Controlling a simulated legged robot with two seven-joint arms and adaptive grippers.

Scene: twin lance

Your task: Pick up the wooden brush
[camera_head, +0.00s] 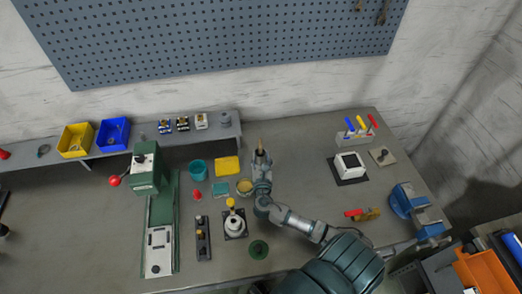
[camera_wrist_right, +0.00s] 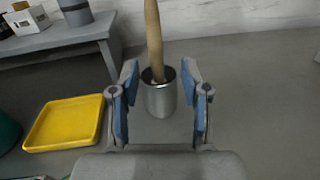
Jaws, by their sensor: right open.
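The wooden brush (camera_wrist_right: 154,38) stands nearly upright in a grey metal cup (camera_wrist_right: 161,99); only its handle shows, and its lower end is hidden inside the cup. In the head view the brush handle (camera_head: 261,143) shows as a small brown tip just beyond my right gripper (camera_head: 261,157). In the right wrist view my right gripper (camera_wrist_right: 159,72) is open, with its blue-padded fingers to the left and right of the brush and cup. Both fingers look apart from them. My left gripper is not in view.
A yellow tray (camera_wrist_right: 65,122) lies left of the cup in the wrist view. A grey raised shelf (camera_head: 185,132) runs along the back left. A green press (camera_head: 147,172) and a teal cup (camera_head: 197,168) stand further left. The bench right of the gripper (camera_head: 300,155) is clear.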

